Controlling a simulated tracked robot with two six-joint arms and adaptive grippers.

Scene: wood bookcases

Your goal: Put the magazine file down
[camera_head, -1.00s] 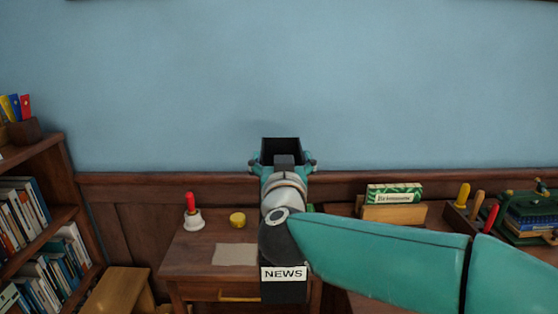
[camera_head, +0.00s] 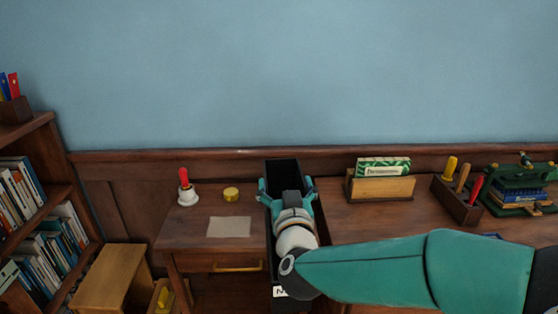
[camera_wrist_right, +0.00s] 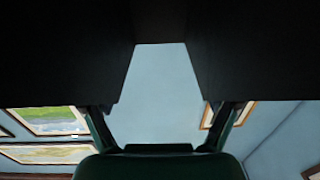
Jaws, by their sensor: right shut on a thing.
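The magazine file (camera_head: 283,171) is black and stands roughly upright in my right gripper (camera_head: 286,190). In the head view its open top shows above the gripper, and part of its white label shows below my arm. My right gripper is shut on the file, with a teal finger on either side. In the right wrist view the file's dark body (camera_wrist_right: 60,55) fills the upper part. The file is in front of the gap between the small desk (camera_head: 190,236) and the longer table (camera_head: 350,222). Its base is hidden. My left gripper is out of view.
A red-handled bell (camera_head: 187,190), a yellow tin (camera_head: 231,194) and a paper sheet (camera_head: 229,227) are on the small desk. A wooden letter holder (camera_head: 380,188), a tool box (camera_head: 457,202) and a green machine (camera_head: 520,195) stand on the table. A bookcase (camera_head: 45,135) is at left.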

